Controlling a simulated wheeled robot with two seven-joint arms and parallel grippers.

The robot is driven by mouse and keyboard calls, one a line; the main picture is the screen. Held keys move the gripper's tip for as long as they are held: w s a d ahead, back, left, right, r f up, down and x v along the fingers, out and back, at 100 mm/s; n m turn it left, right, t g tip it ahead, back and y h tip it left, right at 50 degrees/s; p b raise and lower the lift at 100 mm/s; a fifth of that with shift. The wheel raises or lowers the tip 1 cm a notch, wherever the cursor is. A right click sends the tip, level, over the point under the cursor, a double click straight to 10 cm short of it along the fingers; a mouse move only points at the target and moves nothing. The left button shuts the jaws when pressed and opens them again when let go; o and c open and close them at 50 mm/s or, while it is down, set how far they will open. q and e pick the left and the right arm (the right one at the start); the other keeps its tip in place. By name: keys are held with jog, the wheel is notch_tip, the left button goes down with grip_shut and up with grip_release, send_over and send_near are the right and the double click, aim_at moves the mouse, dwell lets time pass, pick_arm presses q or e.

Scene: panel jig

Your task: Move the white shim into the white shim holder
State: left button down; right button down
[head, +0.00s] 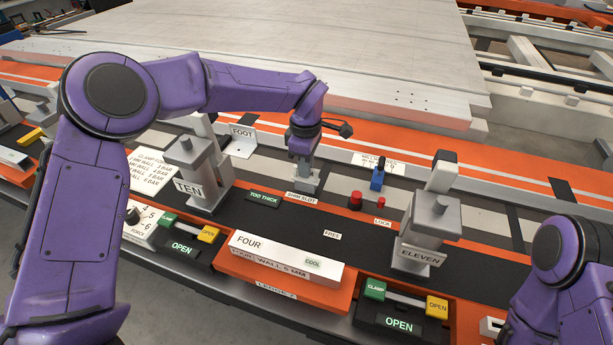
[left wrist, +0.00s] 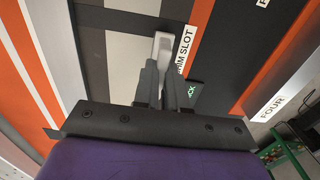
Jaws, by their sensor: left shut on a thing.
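My left gripper (head: 304,178) is low over the jig, just behind the label reading SHIM SLOT (head: 301,198). In the left wrist view its two fingers (left wrist: 155,82) are shut on a small pale piece, which I take to be the white shim (left wrist: 162,45), beside the same label (left wrist: 186,50). The fingers and their closeness hide where the shim ends below, so I cannot tell whether it sits in a slot or is held above it. The white shim holder does not show distinctly. My right gripper is not in view; only part of my right arm shows.
Clamp post TEN (head: 188,188) stands left of the gripper and post ELEVEN (head: 425,250) to the right. A FOOT plate (head: 242,140) is close behind. The FOUR block (head: 285,258) is in front.

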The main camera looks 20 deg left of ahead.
pick_arm(q)
jog(key=shift+r+p, duration=0.7)
jog(key=shift+p, duration=0.25)
dwell(0.6)
jog(key=shift+r+p, duration=1.85)
jog(key=shift+p, duration=0.3)
jog(key=shift+f, duration=0.1)
